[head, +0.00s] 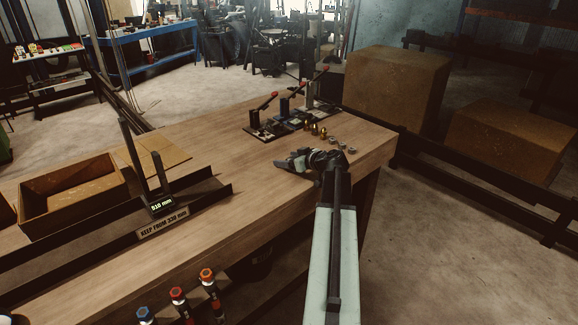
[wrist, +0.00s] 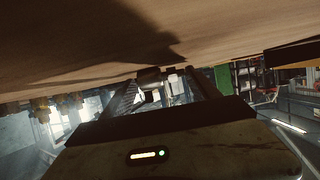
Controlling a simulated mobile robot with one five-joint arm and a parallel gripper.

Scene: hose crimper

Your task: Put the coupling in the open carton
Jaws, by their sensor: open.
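The open brown carton (head: 82,212) stands on the left of the wooden bench, and its inside looks empty. Small brass fittings (head: 315,130) stand at the bench's far right, with small grey metal rings (head: 342,146) beside them. I cannot tell which piece is the coupling. My gripper (head: 285,163) is low over the bench, left of and nearer than these pieces. In the wrist view my gripper (wrist: 163,88) has its fingers apart. A small grey cylindrical shape (wrist: 150,76) shows beyond or between the fingertips; I cannot tell which. The fingers hold nothing that I can make out.
Red-handled lever tools (head: 290,112) stand on the back of the bench. Capped hose-like items (head: 178,300) stand at the front edge. The middle bench is clear.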

